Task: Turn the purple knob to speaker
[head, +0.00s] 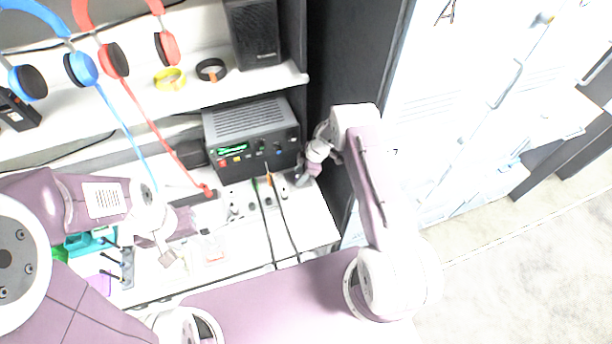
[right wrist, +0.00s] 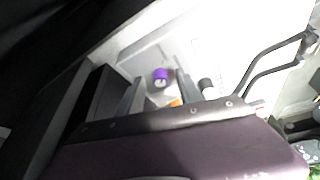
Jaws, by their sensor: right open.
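The purple knob (right wrist: 160,76) shows in the right wrist view, on a pale surface just beyond my right gripper (right wrist: 161,90). That gripper is open, and the knob appears between its two fingers; I cannot tell whether they touch it. In the head view the right gripper (head: 304,177) is at the right end of the bench, beside the black radio unit (head: 250,137). I cannot make out the purple knob or a speaker mark there. My left gripper (head: 168,257) hangs over the left part of the bench; its jaws are too small to read.
A black knob (right wrist: 206,84) is close to the right finger in the wrist view. Plugs and cables run along the bench in front of the radio unit. Headphones hang above at the left, and a black speaker box (head: 253,32) stands on the upper shelf.

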